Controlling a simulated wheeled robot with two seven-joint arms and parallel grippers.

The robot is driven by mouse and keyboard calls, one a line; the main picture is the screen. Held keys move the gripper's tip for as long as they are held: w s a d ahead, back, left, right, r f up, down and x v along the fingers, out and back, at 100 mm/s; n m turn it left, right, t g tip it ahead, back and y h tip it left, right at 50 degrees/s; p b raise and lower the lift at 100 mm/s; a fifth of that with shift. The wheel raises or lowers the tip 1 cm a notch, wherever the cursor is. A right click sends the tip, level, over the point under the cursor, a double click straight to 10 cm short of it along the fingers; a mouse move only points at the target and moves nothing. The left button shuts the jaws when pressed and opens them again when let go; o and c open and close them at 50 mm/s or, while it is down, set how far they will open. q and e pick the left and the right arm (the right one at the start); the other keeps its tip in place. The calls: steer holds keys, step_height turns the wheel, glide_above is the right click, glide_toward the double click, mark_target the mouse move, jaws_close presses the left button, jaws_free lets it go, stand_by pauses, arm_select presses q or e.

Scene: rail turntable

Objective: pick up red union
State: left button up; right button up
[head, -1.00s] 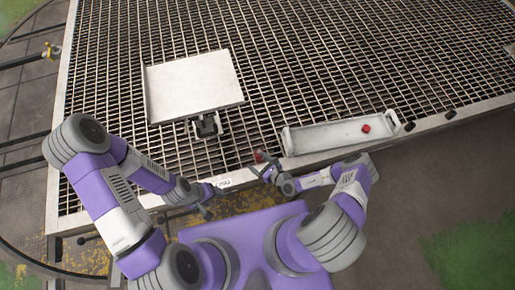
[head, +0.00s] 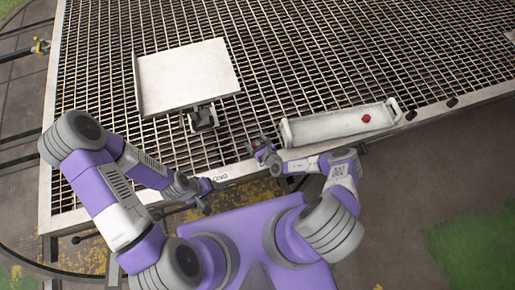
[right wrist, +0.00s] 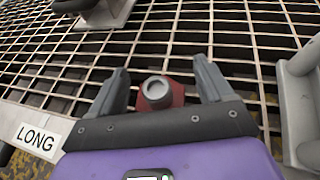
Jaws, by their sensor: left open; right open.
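A red union (right wrist: 150,100) with a grey round collar stands on the grating, between the spread fingers of my right gripper (right wrist: 157,88) in the right wrist view. A gap shows on each side of it. In the head view, my right gripper (head: 266,150) is at the grating's near edge, and the red part there is small and partly covered. Another red piece (head: 366,118) lies in the long pale tray (head: 325,124); its shape is too small to tell. My left gripper (head: 204,196) is open and empty at the near edge, left of the right one.
A square white plate (head: 188,78) stands on the grating (head: 300,60), with a dark grey fixture (head: 202,118) at its near side. A LONG label (right wrist: 37,136) is on the near frame edge. The tray is close on the right of my right gripper. The grating beyond is open.

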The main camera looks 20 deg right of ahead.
steer(key=c, duration=1.3)
steer(key=shift+r, duration=0.1)
